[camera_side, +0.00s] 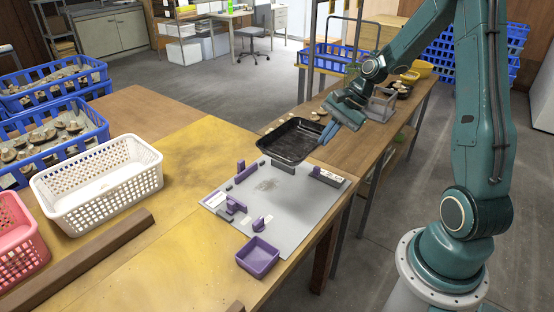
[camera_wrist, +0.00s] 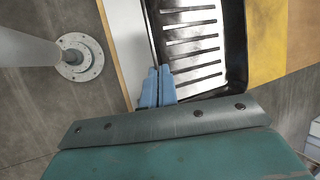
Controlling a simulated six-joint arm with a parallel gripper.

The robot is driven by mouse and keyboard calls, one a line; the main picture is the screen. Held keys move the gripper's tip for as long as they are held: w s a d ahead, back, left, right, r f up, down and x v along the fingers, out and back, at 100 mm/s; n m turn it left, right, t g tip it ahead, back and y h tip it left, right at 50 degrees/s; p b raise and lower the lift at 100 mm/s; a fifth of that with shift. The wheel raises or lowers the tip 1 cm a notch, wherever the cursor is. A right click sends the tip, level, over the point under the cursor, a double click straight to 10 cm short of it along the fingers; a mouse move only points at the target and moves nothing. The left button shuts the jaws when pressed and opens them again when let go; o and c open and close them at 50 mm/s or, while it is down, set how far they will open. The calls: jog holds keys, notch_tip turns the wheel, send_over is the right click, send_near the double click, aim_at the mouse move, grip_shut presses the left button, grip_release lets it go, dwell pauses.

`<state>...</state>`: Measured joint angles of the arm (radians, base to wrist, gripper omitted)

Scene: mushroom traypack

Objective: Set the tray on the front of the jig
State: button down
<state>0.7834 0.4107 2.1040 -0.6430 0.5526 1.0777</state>
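The black tray (camera_side: 290,141) is in the air above the far edge of the jig, roughly level. My gripper (camera_side: 327,133) has its blue fingers shut on the tray's right rim. In the wrist view the fingers (camera_wrist: 158,86) close on the rim of the tray (camera_wrist: 237,60), whose ribbed floor is empty. The jig (camera_side: 285,208) is a pale grey board with several purple stops and blocks on it, lying on the table's right end. A dark smudge shows on its middle. The jig's far edge is partly hidden by the tray.
A small purple bin (camera_side: 258,258) sits at the jig's near corner. A white basket (camera_side: 97,184), a pink basket (camera_side: 18,229) and blue crates of mushrooms (camera_side: 50,140) stand to the left. A wooden bar (camera_side: 85,262) lies in front. A side bench (camera_side: 395,135) runs behind.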

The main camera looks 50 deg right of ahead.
jog(key=shift+s+a, duration=0.25)
jog(key=shift+s, duration=0.9)
jog(key=shift+s+a, duration=0.2)
jog(key=shift+s, duration=0.9)
jog(key=shift+f, duration=0.1)
notch_tip(320, 180, down, 16)
jog(key=shift+f, duration=1.9)
jog(key=shift+f, duration=0.15)
jog(key=c, duration=1.7)
grip_release()
